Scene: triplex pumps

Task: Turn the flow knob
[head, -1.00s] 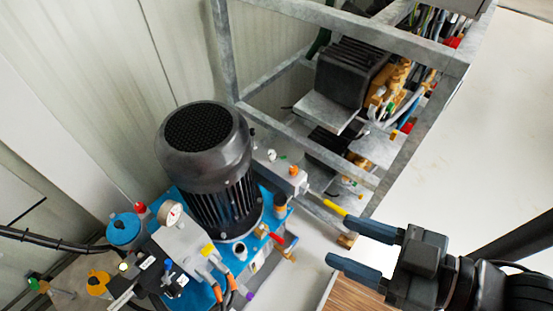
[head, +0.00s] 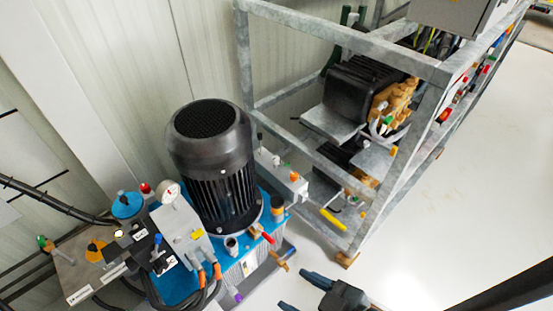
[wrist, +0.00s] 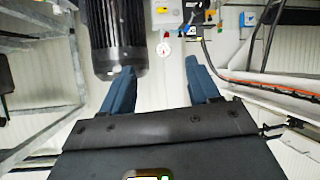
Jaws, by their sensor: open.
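The hydraulic power unit with its black motor (head: 212,155) stands at left centre in the head view. Small controls sit around its grey valve block (head: 187,235): a red knob (head: 146,188), a small blue knob (head: 158,240) and a yellow part (head: 95,246). I cannot tell which is the flow knob. My gripper (head: 295,290) is open and empty at the bottom edge, right of the unit and apart from it.
A galvanized steel frame (head: 345,47) holding a black pump (head: 352,92) stands right of the unit. A yellow-handled lever (head: 333,220) juts from its lower side. Black hoses (head: 55,204) run at left. Pale floor (head: 470,190) is clear at right.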

